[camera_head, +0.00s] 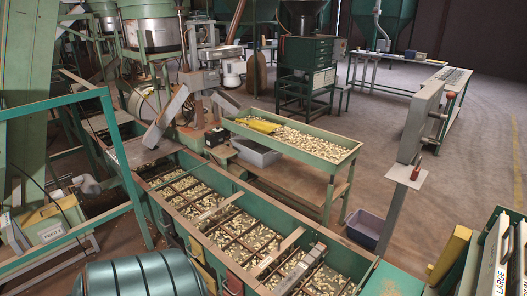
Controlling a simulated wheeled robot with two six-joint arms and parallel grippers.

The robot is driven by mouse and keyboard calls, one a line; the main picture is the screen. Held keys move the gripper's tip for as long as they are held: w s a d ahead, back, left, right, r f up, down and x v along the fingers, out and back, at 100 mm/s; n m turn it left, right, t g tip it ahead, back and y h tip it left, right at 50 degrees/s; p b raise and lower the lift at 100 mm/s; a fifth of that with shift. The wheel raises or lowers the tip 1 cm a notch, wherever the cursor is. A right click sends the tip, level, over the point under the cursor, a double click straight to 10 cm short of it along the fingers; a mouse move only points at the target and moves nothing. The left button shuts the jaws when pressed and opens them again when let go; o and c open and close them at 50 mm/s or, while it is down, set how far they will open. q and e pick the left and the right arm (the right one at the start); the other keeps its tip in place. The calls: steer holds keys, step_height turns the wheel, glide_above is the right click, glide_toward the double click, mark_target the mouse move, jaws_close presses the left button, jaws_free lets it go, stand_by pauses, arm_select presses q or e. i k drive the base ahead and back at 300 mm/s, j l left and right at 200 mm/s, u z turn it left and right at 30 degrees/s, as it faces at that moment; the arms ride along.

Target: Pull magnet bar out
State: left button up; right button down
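A long green trough (254,196) full of pale nuts runs from the middle left to the bottom right. Several thin dark bars cross the nuts in it. A pale flat bar (279,250) and a thicker grey metal bar (301,269) lie across its near right part. I cannot tell which of these is the magnet bar. A red plate (232,283) and a yellowish plate (197,250) show on the trough's near side. Neither of my grippers can be made out in the head view.
A ribbed green drum (140,275) is at the bottom left. A grey post panel (421,120) stands at right. Brown floor is open at far right.

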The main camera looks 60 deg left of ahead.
mark_target(291, 281)
steer(key=u, duration=1.65)
